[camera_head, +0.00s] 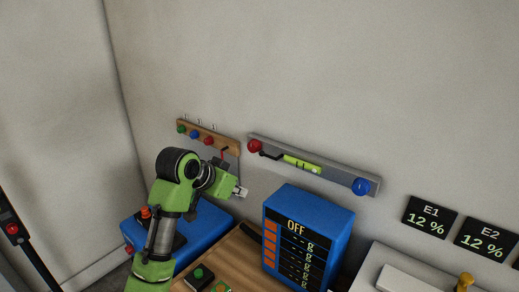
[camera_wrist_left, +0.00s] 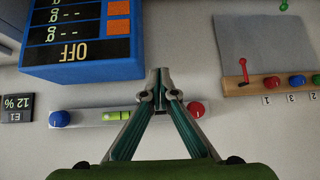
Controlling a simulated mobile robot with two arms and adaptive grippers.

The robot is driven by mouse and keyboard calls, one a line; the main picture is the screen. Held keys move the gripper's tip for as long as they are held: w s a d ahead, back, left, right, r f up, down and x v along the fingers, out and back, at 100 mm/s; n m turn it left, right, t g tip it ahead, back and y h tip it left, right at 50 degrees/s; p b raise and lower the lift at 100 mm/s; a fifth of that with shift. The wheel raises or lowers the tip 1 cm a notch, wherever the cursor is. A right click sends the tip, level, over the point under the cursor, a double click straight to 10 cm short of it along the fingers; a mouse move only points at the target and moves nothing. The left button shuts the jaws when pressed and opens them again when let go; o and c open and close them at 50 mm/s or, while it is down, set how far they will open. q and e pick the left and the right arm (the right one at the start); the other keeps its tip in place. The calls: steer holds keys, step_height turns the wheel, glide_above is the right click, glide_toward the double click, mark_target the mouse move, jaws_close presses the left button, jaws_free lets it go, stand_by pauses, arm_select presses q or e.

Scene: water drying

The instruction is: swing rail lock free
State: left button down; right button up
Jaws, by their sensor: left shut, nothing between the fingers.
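A grey rail (camera_head: 330,174) is mounted on the wall. It has a red knob (camera_head: 254,146) at its left end, a blue knob (camera_head: 361,186) at its right end and a green level vial (camera_head: 301,164). A small black lever (camera_head: 270,155) sits beside the red knob. My left gripper (camera_head: 241,191) is shut and empty, below and left of the rail. In the left wrist view, the left gripper (camera_wrist_left: 160,78) overlaps the rail (camera_wrist_left: 88,117) and hides the part near the red knob (camera_wrist_left: 196,109); the black lever cannot be made out there. My right gripper is not in view.
A wooden board (camera_head: 190,132) with coloured knobs and a red lever (camera_head: 224,153) is left of the rail. A blue readout box (camera_head: 330,217) showing OFF stands below the rail. A blue unit (camera_head: 205,239) is behind my left arm. Wall displays (camera_head: 430,216) are at right.

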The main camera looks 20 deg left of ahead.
arm_select(q)
steer(key=w+a+r+t, duration=0.1)
steer(key=w+r, duration=0.1)
steer(key=r, duration=0.6)
steer(key=w+r+t+h, duration=0.1)
steer(key=w+r, duration=0.1)
steer(key=r, duration=0.5)
steer(key=shift+w+a+r+m, duration=0.3)
steer(key=shift+w+a+r, duration=0.1)
steer(key=p, duration=0.5)
glide_above(268, 156)
steer(key=s+a, duration=0.2)
step_height(268, 156, down, 6)
steer(key=f+p, duration=0.1)
steer(key=f, duration=0.2)
steer(key=shift+w+a+f+p, duration=0.15)
steer(key=shift+w+f+p, duration=0.15)
steer(key=shift+w+p, duration=0.05)
